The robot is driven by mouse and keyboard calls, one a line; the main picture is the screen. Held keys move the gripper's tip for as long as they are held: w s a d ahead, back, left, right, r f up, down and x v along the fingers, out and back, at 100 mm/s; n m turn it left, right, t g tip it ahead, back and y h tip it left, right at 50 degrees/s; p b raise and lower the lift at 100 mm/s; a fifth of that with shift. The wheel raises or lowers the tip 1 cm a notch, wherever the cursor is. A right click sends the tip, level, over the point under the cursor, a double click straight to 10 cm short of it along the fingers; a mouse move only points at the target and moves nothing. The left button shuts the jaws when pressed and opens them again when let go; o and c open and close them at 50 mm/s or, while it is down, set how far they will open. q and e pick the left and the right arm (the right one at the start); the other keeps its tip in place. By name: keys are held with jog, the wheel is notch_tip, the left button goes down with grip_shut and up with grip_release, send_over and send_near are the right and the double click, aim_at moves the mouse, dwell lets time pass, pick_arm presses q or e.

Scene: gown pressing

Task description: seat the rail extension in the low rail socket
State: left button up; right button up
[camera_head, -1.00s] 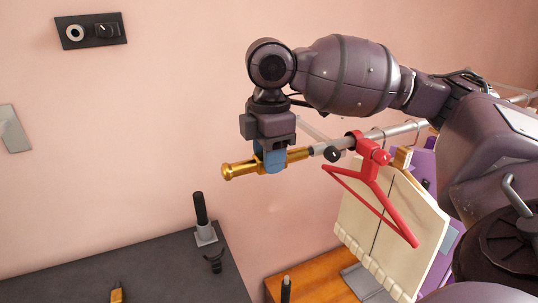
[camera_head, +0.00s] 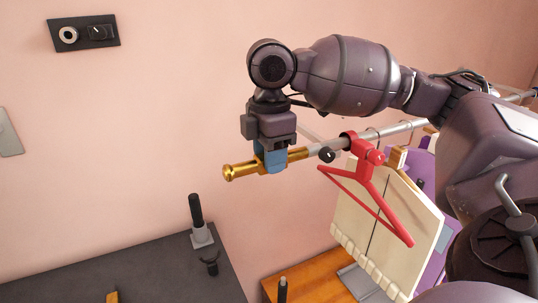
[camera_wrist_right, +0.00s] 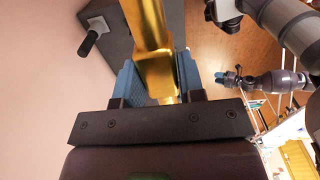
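The rail extension (camera_head: 240,170) is a gold rod with a flanged outer end, held nearly level. My right gripper (camera_head: 271,160) has its blue fingers shut on it; the wrist view also shows the gold rod (camera_wrist_right: 150,40) between the blue pads. The low rail socket (camera_head: 317,151) is the grey end of the metal rail, with a black knob (camera_head: 327,155) on it. The extension's inner end lines up with the socket and meets it in the head view; how deep it sits I cannot tell. My left gripper (camera_wrist_right: 222,76) shows small in the wrist view; its opening is unclear.
A red hanger (camera_head: 367,180) hangs on the rail close to the socket, with cream boards (camera_head: 385,235) and purple cloth behind. A dark table (camera_head: 150,270) at lower left bears a black-handled post (camera_head: 197,215). The air left of the extension is clear.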

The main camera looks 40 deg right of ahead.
jog(key=o, duration=0.4)
jog(key=shift+o, duration=0.2)
notch_tip(320, 180, up, 11)
dwell(0.3)
jog(key=shift+f, duration=0.15)
dwell(0.4)
